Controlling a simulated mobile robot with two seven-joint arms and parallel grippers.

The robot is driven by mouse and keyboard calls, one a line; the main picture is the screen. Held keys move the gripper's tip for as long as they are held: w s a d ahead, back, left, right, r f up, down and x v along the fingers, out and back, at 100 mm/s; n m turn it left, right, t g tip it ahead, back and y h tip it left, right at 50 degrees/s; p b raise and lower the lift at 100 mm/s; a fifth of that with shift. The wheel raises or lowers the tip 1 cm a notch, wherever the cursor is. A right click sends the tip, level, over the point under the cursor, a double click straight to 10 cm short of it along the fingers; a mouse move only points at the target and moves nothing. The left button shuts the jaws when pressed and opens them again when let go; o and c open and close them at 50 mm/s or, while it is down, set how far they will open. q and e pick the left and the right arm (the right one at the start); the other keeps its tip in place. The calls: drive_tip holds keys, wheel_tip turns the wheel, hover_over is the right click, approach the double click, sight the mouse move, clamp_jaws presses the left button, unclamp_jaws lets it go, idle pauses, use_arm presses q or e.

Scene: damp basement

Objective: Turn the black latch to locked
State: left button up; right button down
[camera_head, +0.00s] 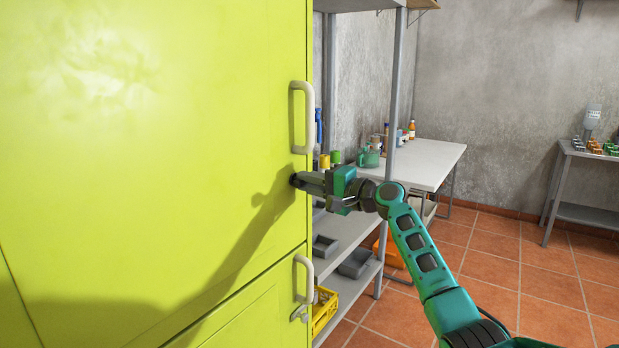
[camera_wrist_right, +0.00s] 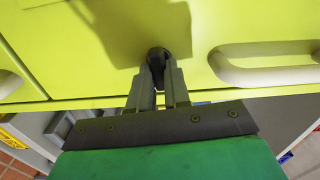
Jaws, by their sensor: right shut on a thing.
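The black latch (camera_wrist_right: 157,54) is on the yellow-green cabinet door (camera_head: 150,120), near its right edge and below the upper pale handle (camera_head: 297,118). My right gripper (camera_wrist_right: 157,72) is shut on the latch, with its two grey fingers on either side of it. In the head view my right gripper (camera_head: 300,180) reaches the door edge from the right, and its fingers hide most of the latch. How far the latch is turned cannot be told. My left gripper is not in view.
A lower pale handle (camera_head: 303,280) with a small grey latch (camera_head: 299,313) is on the lower door. Grey shelves (camera_head: 350,232) with bins and a yellow crate (camera_head: 324,309) stand right of the cabinet. A white table (camera_head: 430,160) holds bottles.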

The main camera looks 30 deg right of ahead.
drive_tip(key=shift+m, duration=0.7)
drive_tip(key=c, duration=1.1)
unclamp_jaws()
drive_tip(key=shift+b+v, duration=0.85)
drive_tip(key=shift+v, duration=5.6)
